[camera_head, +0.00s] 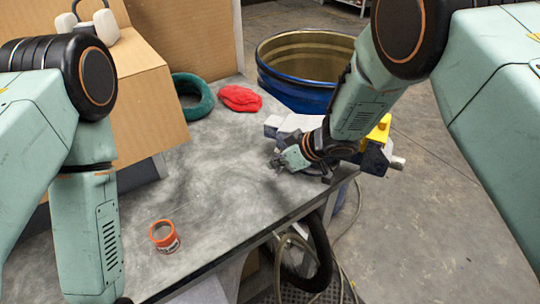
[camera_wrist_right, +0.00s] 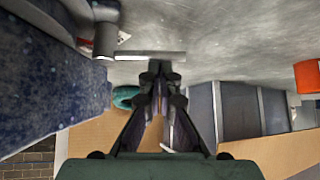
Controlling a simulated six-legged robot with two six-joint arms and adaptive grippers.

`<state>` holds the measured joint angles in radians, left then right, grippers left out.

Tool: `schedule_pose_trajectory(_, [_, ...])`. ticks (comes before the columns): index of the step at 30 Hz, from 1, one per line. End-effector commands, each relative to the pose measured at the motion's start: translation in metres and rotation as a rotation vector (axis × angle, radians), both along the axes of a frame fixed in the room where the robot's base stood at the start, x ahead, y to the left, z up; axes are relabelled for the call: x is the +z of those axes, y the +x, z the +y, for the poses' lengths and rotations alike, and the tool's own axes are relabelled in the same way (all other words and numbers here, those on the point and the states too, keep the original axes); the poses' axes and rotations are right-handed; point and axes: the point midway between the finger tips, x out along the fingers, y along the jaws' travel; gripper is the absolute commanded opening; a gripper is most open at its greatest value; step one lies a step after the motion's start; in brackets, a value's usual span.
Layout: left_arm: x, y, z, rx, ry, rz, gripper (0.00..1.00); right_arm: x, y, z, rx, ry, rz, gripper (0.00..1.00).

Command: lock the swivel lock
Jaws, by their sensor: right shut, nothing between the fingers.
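A blue vise (camera_head: 375,158) is mounted at the right corner of the grey workbench (camera_head: 215,170), partly hidden behind my right arm. In the right wrist view its blue side (camera_wrist_right: 45,90) fills the left. A metal bar (camera_wrist_right: 145,55) with a round end piece (camera_wrist_right: 105,40) sticks out beside the vise base; it looks like the swivel lock lever. My right gripper (camera_head: 277,163) is low over the bench beside the vise. Its fingers (camera_wrist_right: 160,72) are shut and empty, close to the bar; contact cannot be told. My left gripper is out of view.
A red cloth (camera_head: 240,98), a green ring (camera_head: 205,107) and an orange-topped can (camera_head: 164,236) lie on the bench, with clear surface between them. Cardboard boxes (camera_head: 150,85) stand at the left. A blue drum (camera_head: 290,88) stands behind the vise.

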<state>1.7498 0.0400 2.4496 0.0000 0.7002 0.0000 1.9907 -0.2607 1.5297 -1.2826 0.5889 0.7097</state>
Motion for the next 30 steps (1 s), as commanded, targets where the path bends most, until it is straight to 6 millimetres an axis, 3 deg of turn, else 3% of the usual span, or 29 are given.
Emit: schedule_pose_trajectory(30, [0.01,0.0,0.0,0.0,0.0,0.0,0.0,-0.001,-0.007,-0.022,0.055,0.001,0.0,0.0])
